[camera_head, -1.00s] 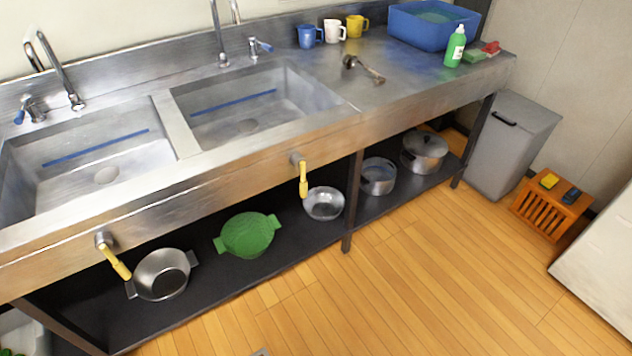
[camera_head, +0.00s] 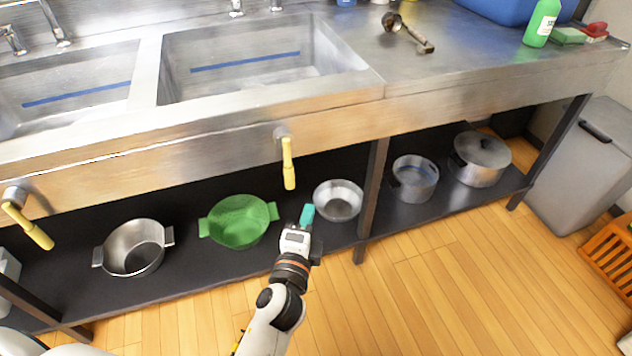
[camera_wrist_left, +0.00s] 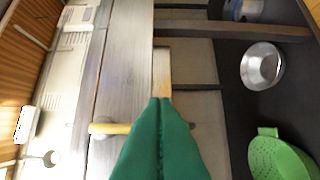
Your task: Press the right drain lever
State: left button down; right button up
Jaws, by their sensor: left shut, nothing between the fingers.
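The right drain lever (camera_head: 289,163) is a yellow handle hanging almost straight down from a round mount on the sink's front panel. My left gripper (camera_head: 306,215) has teal fingers, shut and empty. In the head view it shows below and slightly right of the lever, apart from it. In the left wrist view the shut fingers (camera_wrist_left: 160,112) fill the lower middle. A yellow handle (camera_wrist_left: 110,128) shows there beside them, partly hidden behind the fingers. The left drain lever (camera_head: 27,226) hangs at a slant at the far left. My right gripper is not in view.
On the dark lower shelf stand a steel pot (camera_head: 135,248), a green colander (camera_head: 238,222), a steel bowl (camera_head: 338,201) and two more pots. A table leg (camera_head: 371,200) stands right of the bowl. The wooden floor (camera_head: 450,285) in front is clear.

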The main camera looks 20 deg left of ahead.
aim_at(287, 161)
pick_arm(q)
jog(key=shift+r, duration=0.3)
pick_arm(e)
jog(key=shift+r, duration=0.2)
